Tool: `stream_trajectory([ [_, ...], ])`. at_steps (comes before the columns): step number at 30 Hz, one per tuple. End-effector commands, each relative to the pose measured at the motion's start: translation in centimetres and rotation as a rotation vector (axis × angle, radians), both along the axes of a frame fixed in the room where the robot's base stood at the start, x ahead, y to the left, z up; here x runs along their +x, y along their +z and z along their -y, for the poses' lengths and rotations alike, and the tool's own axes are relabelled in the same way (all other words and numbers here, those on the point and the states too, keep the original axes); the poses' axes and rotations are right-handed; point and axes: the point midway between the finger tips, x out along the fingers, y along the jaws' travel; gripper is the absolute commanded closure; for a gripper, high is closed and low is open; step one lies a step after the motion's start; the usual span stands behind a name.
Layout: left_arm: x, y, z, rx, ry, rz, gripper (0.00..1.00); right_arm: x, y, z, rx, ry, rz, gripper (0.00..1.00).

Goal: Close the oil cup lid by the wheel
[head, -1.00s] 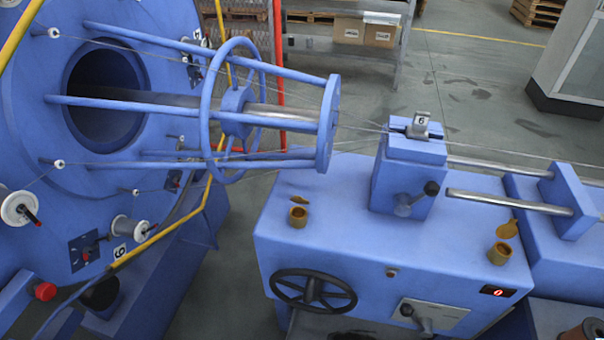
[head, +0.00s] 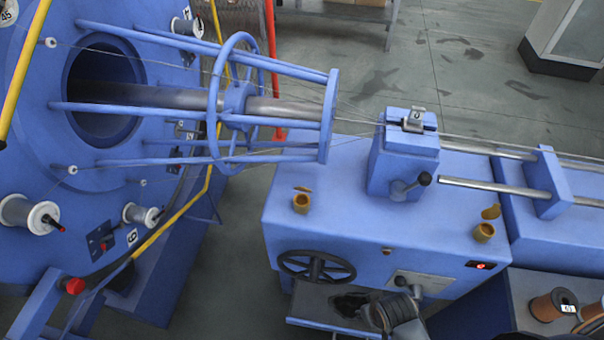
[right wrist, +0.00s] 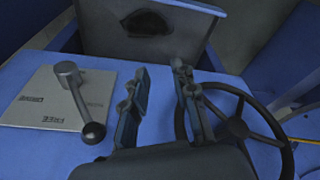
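The oil cup by the wheel (head: 300,204) is a small brass cup on the blue cabinet top, above the black handwheel (head: 316,267). Its lid (head: 302,189) shows as a thin flap behind the rim, so the lid looks open. My right gripper (head: 396,308) is at the bottom of the head view, in front of the cabinet, right of the wheel and well below the cup. In the right wrist view my right gripper (right wrist: 161,72) has its fingers apart with nothing between them. The wheel (right wrist: 236,126) is partly hidden there and no cup shows. My left gripper is not in view.
A second brass cup (head: 485,233) with a raised lid stands at the right. A clamp block (head: 403,165) with a black-knobbed lever stands between the cups. A lever on a pale plate (right wrist: 60,97) is beside my right gripper. The cage (head: 240,105) and wires lie behind.

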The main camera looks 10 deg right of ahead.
Motion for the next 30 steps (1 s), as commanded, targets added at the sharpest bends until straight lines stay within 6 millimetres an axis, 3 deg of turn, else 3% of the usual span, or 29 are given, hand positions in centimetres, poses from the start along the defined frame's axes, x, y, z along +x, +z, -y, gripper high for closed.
stream_trajectory([
  [1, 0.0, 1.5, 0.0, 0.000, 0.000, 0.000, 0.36, 0.5, 3.8, -0.1, 0.002, -0.001, 0.014, 0.73],
  [3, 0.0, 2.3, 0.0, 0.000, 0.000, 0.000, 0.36, 1.0, 7.2, -0.1, 0.001, -0.001, 0.027, 0.73],
  [11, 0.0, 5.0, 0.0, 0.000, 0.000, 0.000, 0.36, 3.6, 18.9, -0.7, 0.001, 0.034, 0.143, 0.73],
  [15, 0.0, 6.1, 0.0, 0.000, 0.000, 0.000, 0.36, 7.5, 24.8, -2.5, 0.009, 0.117, 0.315, 0.73],
  [18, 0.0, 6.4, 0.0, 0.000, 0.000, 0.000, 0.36, 11.1, 27.6, -4.7, 0.022, 0.205, 0.469, 0.73],
  [22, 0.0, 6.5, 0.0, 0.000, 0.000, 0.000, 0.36, 14.6, 29.8, -7.5, 0.051, 0.320, 0.640, 0.73],
  [30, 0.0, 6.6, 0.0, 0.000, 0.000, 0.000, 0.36, 19.5, 31.9, -12.1, 0.133, 0.666, 0.960, 0.73],
])
